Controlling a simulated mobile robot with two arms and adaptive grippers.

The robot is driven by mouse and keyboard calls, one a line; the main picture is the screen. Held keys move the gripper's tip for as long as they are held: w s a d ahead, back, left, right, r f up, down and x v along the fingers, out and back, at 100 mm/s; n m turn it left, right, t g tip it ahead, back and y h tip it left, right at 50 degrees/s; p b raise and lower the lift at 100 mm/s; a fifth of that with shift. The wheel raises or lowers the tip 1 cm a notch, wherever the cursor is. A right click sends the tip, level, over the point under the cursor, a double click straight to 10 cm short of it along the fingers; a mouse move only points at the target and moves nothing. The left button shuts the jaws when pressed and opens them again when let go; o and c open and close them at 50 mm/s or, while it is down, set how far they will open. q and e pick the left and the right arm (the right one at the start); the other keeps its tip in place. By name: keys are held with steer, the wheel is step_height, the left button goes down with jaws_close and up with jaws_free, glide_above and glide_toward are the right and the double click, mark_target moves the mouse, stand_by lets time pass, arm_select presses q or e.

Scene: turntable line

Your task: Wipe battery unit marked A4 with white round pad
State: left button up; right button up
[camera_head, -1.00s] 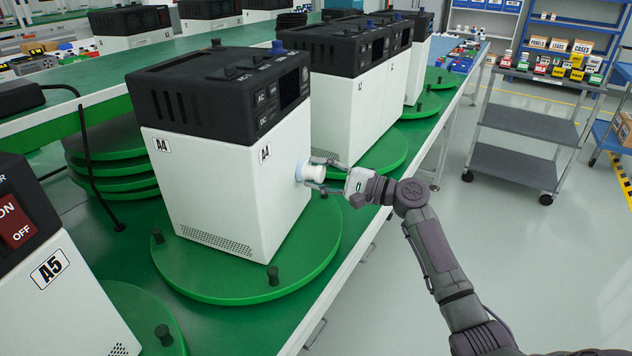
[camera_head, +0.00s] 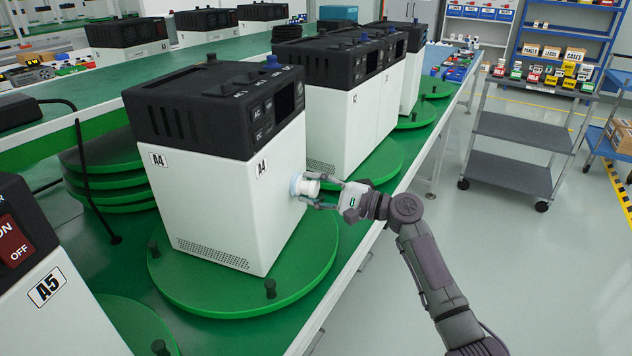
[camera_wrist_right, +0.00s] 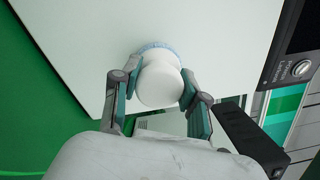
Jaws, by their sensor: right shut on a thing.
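The battery unit marked A4 (camera_head: 205,210) is a white box with a black top. It stands on a green round turntable (camera_head: 215,300) in the head view. My right gripper (camera_head: 318,191) is shut on the white round pad (camera_head: 306,186). The pad's bluish-white face is against or very near the unit's right-hand white side, below the A4 label. In the right wrist view the pad (camera_wrist_right: 159,83) sits between the two fingers, with the white panel (camera_wrist_right: 190,25) behind it. Contact cannot be told for certain. My left gripper is not in view.
The unit marked A5 (camera_head: 55,300) stands at the lower left. More white units (camera_head: 345,115) on turntables line the green bench behind. Stacked green discs (camera_head: 105,165) lie left of A4. A grey cart (camera_head: 525,125) stands at the right. The floor beside the bench is clear.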

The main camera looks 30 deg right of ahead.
steer(key=shift+s+a+p, duration=0.65)
steer(key=shift+a+p, duration=0.05)
steer(key=shift+a, duration=0.15)
steer(key=shift+s+a+p, duration=0.3)
steer(key=shift+s+a, duration=0.2)
steer(key=shift+a, duration=0.1)
steer(key=shift+s+a+p, duration=0.9)
steer(key=shift+s+a, duration=0.25)
steer(key=shift+a, duration=0.05)
steer(key=shift+s+d, duration=0.35)
steer(key=shift+d, duration=0.05)
steer(key=shift+v, duration=2.5)
steer(key=shift+d+r, duration=0.1)
